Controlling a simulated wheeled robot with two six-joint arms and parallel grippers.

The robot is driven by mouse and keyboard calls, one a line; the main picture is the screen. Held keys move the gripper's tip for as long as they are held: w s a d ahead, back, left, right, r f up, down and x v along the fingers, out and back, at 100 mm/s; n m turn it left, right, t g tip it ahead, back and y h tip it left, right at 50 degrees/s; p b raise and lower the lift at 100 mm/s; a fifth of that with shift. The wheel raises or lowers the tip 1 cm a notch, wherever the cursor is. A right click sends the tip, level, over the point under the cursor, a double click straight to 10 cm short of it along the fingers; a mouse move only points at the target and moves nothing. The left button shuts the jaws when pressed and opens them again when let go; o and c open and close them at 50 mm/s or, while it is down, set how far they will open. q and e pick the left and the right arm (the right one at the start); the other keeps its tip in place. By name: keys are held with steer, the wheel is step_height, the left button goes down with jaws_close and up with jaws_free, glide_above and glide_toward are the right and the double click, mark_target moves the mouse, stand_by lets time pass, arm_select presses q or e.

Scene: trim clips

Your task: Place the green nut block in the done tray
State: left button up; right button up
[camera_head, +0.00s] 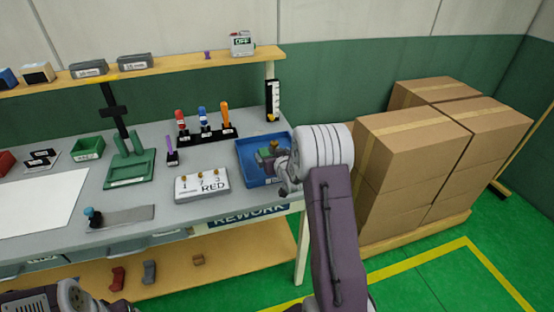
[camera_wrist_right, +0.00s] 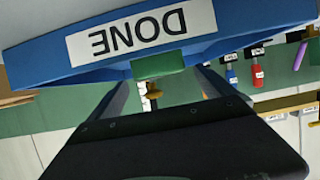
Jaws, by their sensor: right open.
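The blue done tray (camera_head: 249,170) sits at the right end of the workbench; its DONE label shows upside down in the right wrist view (camera_wrist_right: 60,55). The green nut block (camera_head: 275,147) is at the tray, close to my right gripper (camera_head: 268,155). In the right wrist view the green block (camera_wrist_right: 158,62) shows just past the tray's labelled wall, with a brass-coloured part (camera_wrist_right: 154,91) beside it. My right gripper (camera_wrist_right: 165,82) is open, its fingers on either side of the block. Whether the block touches the tray floor is hidden. My left gripper's fingers are not in view.
A green fixture (camera_head: 130,165) and a metal plate (camera_head: 125,216) are farther left. Stacked cartons (camera_head: 430,150) stand right of the bench.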

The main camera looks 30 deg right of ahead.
steer(key=v, duration=0.7)
steer(key=shift+s+r, duration=0.1)
steer(key=shift+s, duration=0.1)
steer(key=a+r+n+y+p, duration=0.3)
steer(key=a+r, duration=0.5)
steer(key=a, duration=0.5)
steer(key=s+a+f+g, duration=0.1)
steer(key=s+f+g, duration=0.3)
steer(key=s, duration=0.4)
steer(key=s+a+f+g, duration=0.2)
steer(key=s+f+g, duration=0.2)
steer(key=s, duration=0.4)
steer(key=s+a+f+g+p, duration=0.1)
steer(key=s+a+f+g, duration=0.1)
steer(key=s, duration=0.7)
step_height(320, 180, down, 2)
steer(key=shift+f+g, duration=0.1)
steer(key=shift+g, duration=0.8)
